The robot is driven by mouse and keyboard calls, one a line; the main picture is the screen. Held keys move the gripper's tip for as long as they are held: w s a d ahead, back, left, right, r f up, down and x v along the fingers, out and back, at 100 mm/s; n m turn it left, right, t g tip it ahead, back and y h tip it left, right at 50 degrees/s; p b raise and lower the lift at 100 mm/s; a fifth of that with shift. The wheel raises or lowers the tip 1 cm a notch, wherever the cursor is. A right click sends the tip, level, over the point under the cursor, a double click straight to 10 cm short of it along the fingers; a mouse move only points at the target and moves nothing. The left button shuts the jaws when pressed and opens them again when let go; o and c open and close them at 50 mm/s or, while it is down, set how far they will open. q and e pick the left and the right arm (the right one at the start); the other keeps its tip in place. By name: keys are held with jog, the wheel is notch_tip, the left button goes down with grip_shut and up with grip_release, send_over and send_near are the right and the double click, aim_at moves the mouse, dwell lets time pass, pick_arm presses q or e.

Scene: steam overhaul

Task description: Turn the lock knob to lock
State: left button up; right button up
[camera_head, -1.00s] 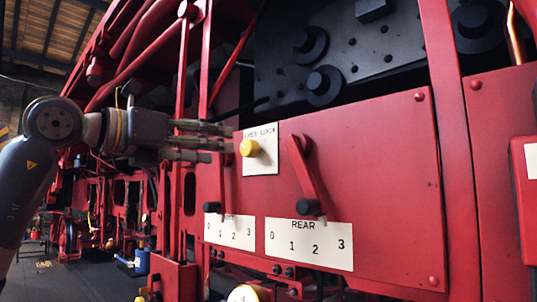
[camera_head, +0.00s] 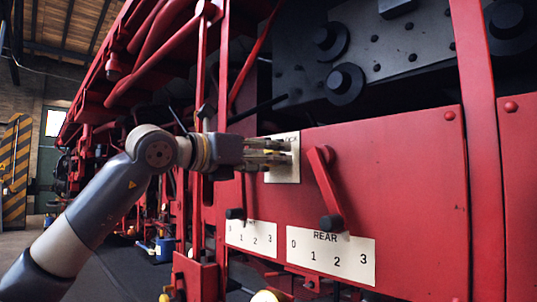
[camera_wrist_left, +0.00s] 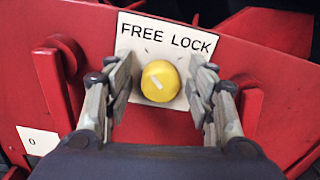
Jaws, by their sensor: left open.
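The yellow lock knob (camera_wrist_left: 160,81) sits on a white plate (camera_wrist_left: 135,28) marked FREE and LOCK in the left wrist view. A pale mark on its face points up and left, toward FREE. My left gripper (camera_wrist_left: 161,88) is open, with its fingers on either side of the knob; a gap shows on each side. In the head view, my left gripper (camera_head: 288,152) reaches in front of the plate (camera_head: 291,174) and mostly hides the knob. My right gripper is not in view.
A red lever (camera_head: 324,185) hangs right of the plate above a REAR scale (camera_head: 330,255) numbered 0 to 3. Another lever (camera_head: 238,212) and scale (camera_head: 251,237) are below my gripper. A red panel (camera_head: 405,175) surrounds them, with black machinery (camera_head: 380,60) above.

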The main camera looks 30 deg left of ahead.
pick_arm(q)
jog(key=shift+w, duration=0.1)
jog(key=c, duration=1.1)
jog(key=shift+f, duration=0.1)
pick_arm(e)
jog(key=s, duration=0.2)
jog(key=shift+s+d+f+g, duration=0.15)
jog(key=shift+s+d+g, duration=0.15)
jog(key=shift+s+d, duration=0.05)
